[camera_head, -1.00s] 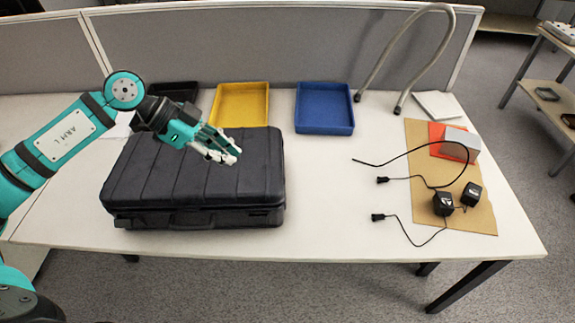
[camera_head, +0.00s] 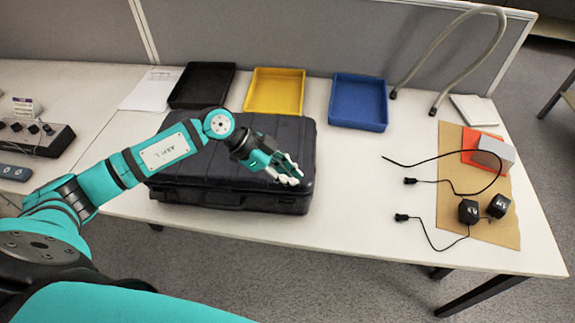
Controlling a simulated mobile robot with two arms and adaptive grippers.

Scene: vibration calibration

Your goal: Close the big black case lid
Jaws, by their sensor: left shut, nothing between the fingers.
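The big black case (camera_head: 236,199) lies on the left part of the white table, below the trays. Its lid (camera_head: 292,133) is down over the base, and a thin seam runs along the front. My left gripper (camera_head: 289,178) is shut and empty, over the right front part of the lid. Whether its fingertips touch the lid I cannot tell. My left arm crosses in front of the case and hides its left side and part of the lid. My right gripper does not show.
A black tray (camera_head: 203,82), a yellow tray (camera_head: 274,91) and a blue tray (camera_head: 358,102) stand behind the case. On the right, a cardboard sheet (camera_head: 492,229) holds a grey-and-orange block and black adapters with cables. A bent grey hose (camera_head: 441,37) stands at the back. Clear table (camera_head: 350,200) lies right of the case.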

